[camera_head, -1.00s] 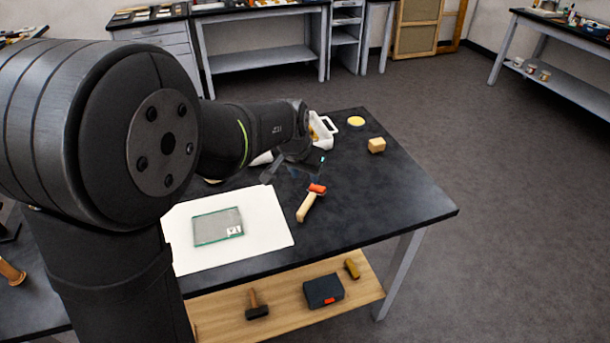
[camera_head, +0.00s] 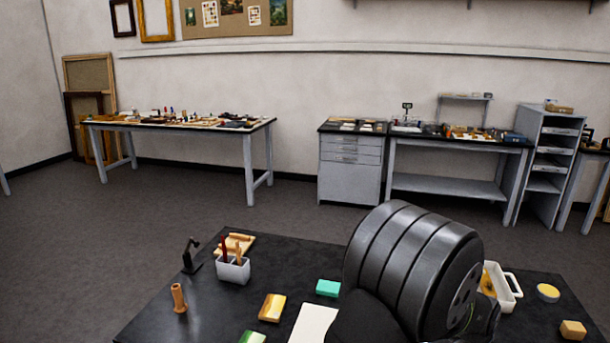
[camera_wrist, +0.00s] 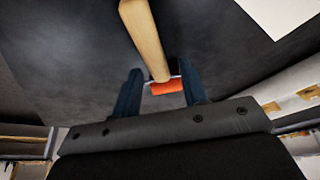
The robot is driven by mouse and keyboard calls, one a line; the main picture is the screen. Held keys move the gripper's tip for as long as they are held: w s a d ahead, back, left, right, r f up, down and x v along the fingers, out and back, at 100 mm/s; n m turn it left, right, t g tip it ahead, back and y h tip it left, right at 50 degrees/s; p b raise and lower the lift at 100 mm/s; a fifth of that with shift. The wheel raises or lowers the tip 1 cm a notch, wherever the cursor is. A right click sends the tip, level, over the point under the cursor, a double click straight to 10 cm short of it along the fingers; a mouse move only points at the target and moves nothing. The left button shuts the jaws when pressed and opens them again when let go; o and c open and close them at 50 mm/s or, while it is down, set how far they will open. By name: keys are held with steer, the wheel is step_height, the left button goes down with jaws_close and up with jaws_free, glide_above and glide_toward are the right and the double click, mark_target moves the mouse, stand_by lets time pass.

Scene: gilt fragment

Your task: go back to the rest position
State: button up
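In the wrist view, my gripper (camera_wrist: 160,68) shows two dark blue fingers spread apart, with nothing clamped between them. A roller with an orange-red head (camera_wrist: 168,87) and a pale wooden handle lies on the dark table (camera_wrist: 85,55) beyond the fingers. Its head appears in the gap between them. The exact distance from fingertips to roller cannot be told. In the head view now, a large dark joint of my arm fills the lower right, and my gripper and the roller are out of sight.
The black worktable (camera_head: 205,315) holds a white cup of tools (camera_head: 232,271), a wooden peg (camera_head: 179,298), a black stand (camera_head: 191,258), a green block (camera_head: 328,288), a white container (camera_head: 506,290), a yellow disc (camera_head: 547,291) and a tan block (camera_head: 572,330). Open floor lies behind it.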

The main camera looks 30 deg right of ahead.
steer(key=shift+d+r, duration=0.1)
steer(key=shift+d, duration=0.05)
steer(key=shift+r, duration=0.95)
